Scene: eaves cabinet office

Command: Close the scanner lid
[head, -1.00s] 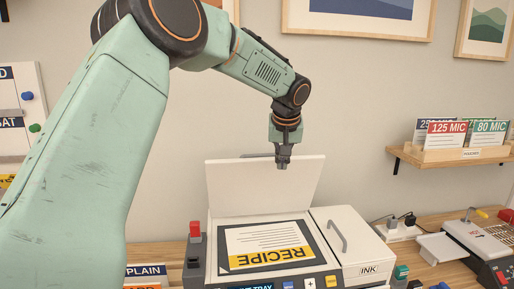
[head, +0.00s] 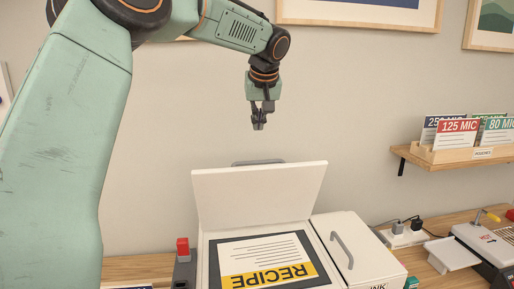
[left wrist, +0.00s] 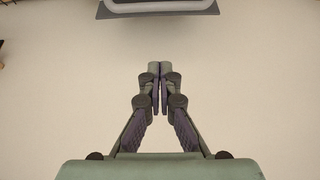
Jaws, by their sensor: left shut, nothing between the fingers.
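The scanner lid (head: 258,194) is a white panel standing open, tilted up at the back of the white scanner (head: 205,275). A grey handle (head: 258,162) shows at its top edge. A page marked RECIPE (head: 265,262) lies on the dark scanner bed. My left gripper (head: 260,127) is shut and empty, pointing down above the lid's top edge, clear of it. In the left wrist view, the gripper's fingertips (left wrist: 160,66) meet. A light panel with a grey edge at the top of that view is cut off, and I cannot tell what it is. My right gripper is not in view.
A white box with a grey handle (head: 342,250) adjoins the scanner's right side. A wall shelf (head: 440,160) with card packs hangs at the right. A plug strip (head: 402,236) and a machine (head: 490,245) stand on the desk. A red-topped block (head: 183,247) stands at the scanner's left.

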